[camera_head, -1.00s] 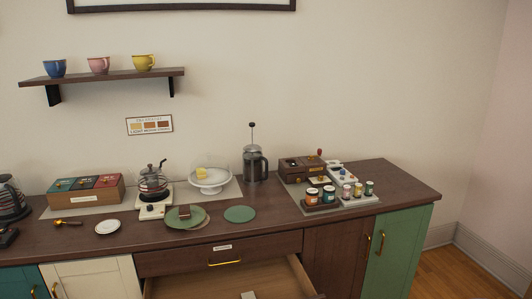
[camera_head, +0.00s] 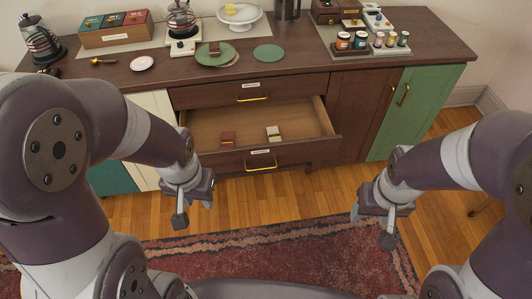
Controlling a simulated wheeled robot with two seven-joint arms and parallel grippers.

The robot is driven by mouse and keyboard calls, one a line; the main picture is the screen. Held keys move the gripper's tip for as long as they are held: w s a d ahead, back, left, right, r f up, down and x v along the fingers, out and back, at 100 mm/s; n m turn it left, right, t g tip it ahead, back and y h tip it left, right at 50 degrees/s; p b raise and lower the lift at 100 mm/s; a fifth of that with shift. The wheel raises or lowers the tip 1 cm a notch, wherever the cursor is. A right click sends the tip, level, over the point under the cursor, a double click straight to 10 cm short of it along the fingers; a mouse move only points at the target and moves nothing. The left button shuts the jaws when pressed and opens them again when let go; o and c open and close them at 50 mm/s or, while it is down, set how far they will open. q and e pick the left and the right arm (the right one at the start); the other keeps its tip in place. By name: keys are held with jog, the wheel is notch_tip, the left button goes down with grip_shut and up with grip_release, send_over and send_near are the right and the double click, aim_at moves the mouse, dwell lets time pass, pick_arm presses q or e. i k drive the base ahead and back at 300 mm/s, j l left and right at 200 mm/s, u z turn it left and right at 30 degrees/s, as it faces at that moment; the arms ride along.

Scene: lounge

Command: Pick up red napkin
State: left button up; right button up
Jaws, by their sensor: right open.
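A small dark red folded napkin (camera_head: 228,138) lies in the open drawer (camera_head: 205,118), left of the middle near the front. A cream folded piece (camera_head: 273,133) lies to its right in the same drawer. My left gripper (camera_head: 195,210) hangs in front of the drawer, lower than its front panel and left of the napkin, open and empty. My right gripper (camera_head: 372,225) is in front and to the right of the drawer, open and empty. Neither gripper touches the napkin.
The counter (camera_head: 310,64) carries a green plate (camera_head: 215,54) with a brown item, a green round mat (camera_head: 269,53), a white saucer (camera_head: 142,63) and several jars (camera_head: 361,40). A closed drawer (camera_head: 295,90) sits above the open one. The patterned rug (camera_head: 290,265) is clear.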

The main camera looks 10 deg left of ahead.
aim_at(227, 137)
jog(key=i+j+z, duration=0.3)
jog(key=i+j, duration=0.25)
jog(key=i, duration=0.15)
jog(key=i+j+z, duration=0.25)
jog(key=i+j, duration=0.4)
